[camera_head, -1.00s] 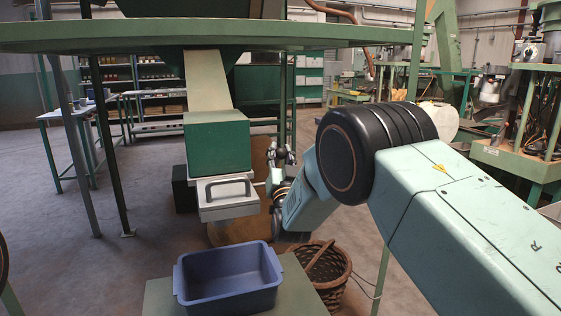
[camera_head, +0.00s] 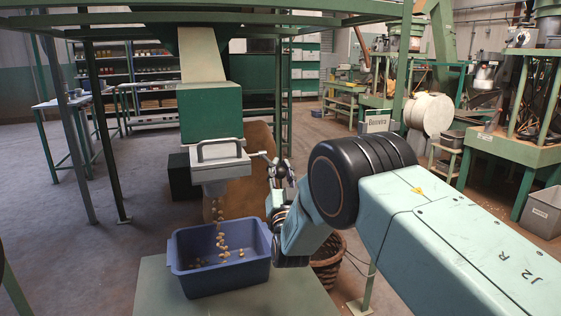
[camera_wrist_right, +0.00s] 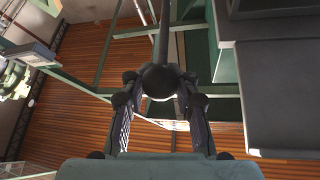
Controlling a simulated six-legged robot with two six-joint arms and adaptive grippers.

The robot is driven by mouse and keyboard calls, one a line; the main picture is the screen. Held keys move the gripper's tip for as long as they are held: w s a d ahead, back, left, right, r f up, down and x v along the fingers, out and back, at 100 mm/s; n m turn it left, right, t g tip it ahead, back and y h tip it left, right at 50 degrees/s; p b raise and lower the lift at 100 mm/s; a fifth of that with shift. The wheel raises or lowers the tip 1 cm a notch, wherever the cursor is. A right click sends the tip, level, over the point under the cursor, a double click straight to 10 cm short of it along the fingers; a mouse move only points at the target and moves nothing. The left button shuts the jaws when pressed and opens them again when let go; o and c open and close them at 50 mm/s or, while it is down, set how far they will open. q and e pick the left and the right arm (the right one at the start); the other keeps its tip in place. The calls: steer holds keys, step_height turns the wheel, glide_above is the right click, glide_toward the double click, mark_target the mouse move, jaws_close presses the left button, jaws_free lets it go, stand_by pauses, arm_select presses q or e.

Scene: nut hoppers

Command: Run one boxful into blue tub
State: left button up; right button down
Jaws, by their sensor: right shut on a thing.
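A green box (camera_head: 210,115) hangs under a pale chute (camera_head: 203,55), with a light grey metal outlet box (camera_head: 222,171) and a handle below it. Pale brown nuts (camera_head: 221,238) fall from the outlet into the blue tub (camera_head: 190,285), where several lie on its floor. My right gripper (camera_head: 277,166) is beside the outlet's right side, at the end of a thin lever (camera_head: 257,155). In the right wrist view, my right gripper (camera_wrist_right: 160,98) has both fingers around a dark round knob (camera_wrist_right: 160,79) on a rod. My left gripper is out of view.
The tub stands on a pale green table (camera_head: 160,283). A wicker basket (camera_head: 328,272) is behind my right arm. A dark box (camera_head: 182,178) and a brown sack-like shape (camera_head: 250,190) stand behind the outlet.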

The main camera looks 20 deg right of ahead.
steer(key=shift+y, duration=0.3)
steer(key=shift+s+a+f+b, duration=0.1)
steer(key=shift+f+b, duration=0.1)
steer(key=shift+f, duration=0.45)
steer(key=shift+s+a+f+b, duration=0.1)
steer(key=shift+a+f+b, duration=0.1)
steer(key=shift+f, duration=0.5)
steer(key=shift+a+f+b, duration=0.1)
steer(key=shift+f+b, duration=0.1)
steer(key=shift+f, duration=0.55)
steer(key=c, duration=1.5)
jaws_free()
steer(key=o, duration=0.5)
steer(key=shift+w, duration=0.15)
steer(key=shift+c, duration=0.2)
steer(key=shift+o, duration=0.2)
steer(key=shift+d+r, duration=0.2)
steer(key=shift+r, duration=0.15)
steer(key=v, duration=1.2)
